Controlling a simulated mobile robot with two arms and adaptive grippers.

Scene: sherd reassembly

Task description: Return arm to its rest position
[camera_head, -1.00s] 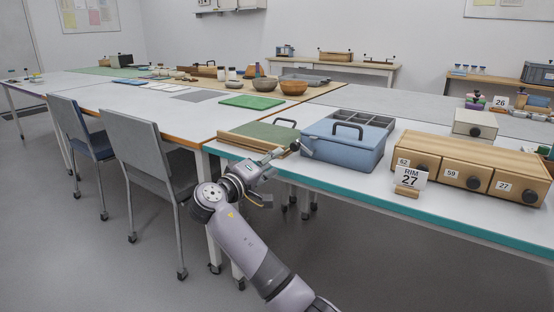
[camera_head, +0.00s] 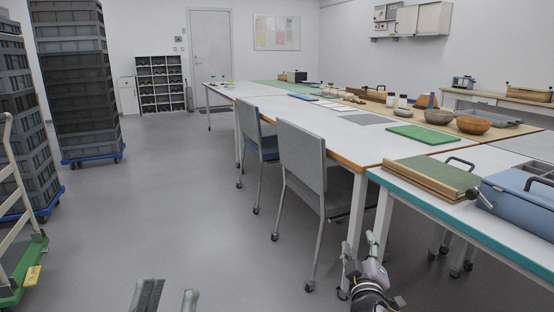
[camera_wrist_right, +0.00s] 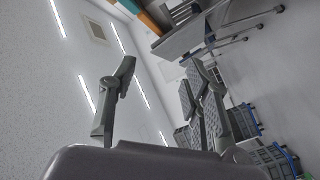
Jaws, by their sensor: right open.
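My right gripper (camera_head: 360,245) is at the lower right of the head view, below the table edge and in front of the table legs. In the right wrist view my right gripper (camera_wrist_right: 166,82) has its two fingers spread apart, with nothing between them. My left gripper (camera_head: 170,293) shows only its finger ends at the bottom edge of the head view. The rest of my left arm is out of view.
A white table (camera_head: 345,135) has two grey chairs (camera_head: 304,165) at its side. The blue toolbox (camera_head: 516,200) and green board (camera_head: 432,173) lie near the teal table edge. Stacked grey crates (camera_head: 82,85) and a green trolley (camera_head: 22,268) stand left. The middle floor is clear.

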